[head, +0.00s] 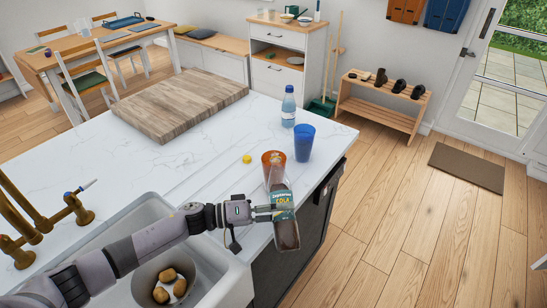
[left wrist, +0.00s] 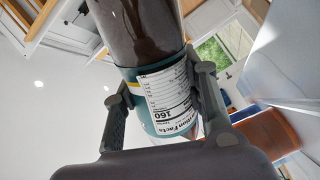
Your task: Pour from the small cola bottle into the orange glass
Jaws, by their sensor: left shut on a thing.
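My left gripper (head: 272,213) is shut on the small cola bottle (head: 286,236), around its teal label. The bottle is tilted, its dark base towards me and its clear neck reaching to the orange glass (head: 267,160). The neck overlaps the glass in the head view; I cannot tell whether liquid is flowing. The glass stands upright on the white counter near its right edge. In the left wrist view the bottle (left wrist: 145,35) lies between both fingers (left wrist: 165,105), and the orange glass (left wrist: 270,132) shows at the right. The bottle's mouth is hidden there. My right gripper is out of view.
A blue cup (head: 304,143) stands close behind the orange glass, with a water bottle (head: 288,107) beyond it. A yellow ball (head: 247,159) lies to the left. A wooden board (head: 180,101) and a sink (head: 205,262) with a pot of potatoes flank free counter.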

